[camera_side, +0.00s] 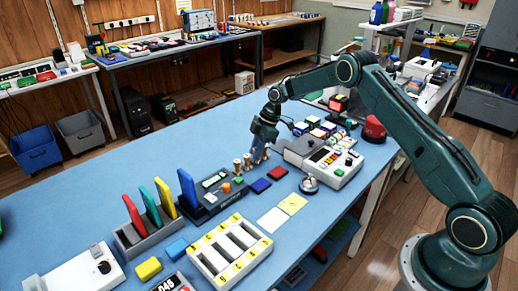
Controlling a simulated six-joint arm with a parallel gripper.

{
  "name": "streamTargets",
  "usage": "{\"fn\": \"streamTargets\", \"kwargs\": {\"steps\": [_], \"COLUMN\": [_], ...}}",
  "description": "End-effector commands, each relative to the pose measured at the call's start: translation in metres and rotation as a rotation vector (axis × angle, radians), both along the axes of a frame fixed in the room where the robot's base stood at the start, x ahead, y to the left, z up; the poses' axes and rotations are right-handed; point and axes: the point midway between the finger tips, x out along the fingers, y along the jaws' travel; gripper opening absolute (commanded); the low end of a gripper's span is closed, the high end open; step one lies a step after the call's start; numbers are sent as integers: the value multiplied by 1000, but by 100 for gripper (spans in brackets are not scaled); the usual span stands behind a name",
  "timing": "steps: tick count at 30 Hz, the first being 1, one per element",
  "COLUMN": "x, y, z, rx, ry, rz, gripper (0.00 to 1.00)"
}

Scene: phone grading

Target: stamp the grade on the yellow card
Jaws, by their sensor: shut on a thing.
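The yellow card (293,203) lies flat on the blue table, with a white card (272,220) beside it to the lower left. Two small wooden-handled stamps (238,167) stand upright close to the dark device. My gripper (260,156) is just right of them, pointing down, shut on what looks like another stamp, which is mostly hidden by the fingers. A blue ink pad (261,185) and a red ink pad (277,173) lie between my gripper and the yellow card.
A dark device (215,193) with a blue phone-like slab stands left of the pads. A rack of coloured slabs (135,235), a cream slotted tray (229,252) and a grey-white keyed machine (332,163) surround the cards. A round metal item (309,184) sits near the yellow card.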

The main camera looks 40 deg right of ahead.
Motion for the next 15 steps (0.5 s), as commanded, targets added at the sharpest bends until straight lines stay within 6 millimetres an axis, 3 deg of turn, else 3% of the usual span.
{"fn": "streamTargets", "kwargs": {"steps": [10, 11, 15], "x": [0, 0, 0], "y": [0, 0, 0], "z": [-5, -5, -5], "rx": [0, 0, 0], "ry": [1, 1, 0], "rz": [0, 0, 0], "gripper": [7, 23, 47]}}
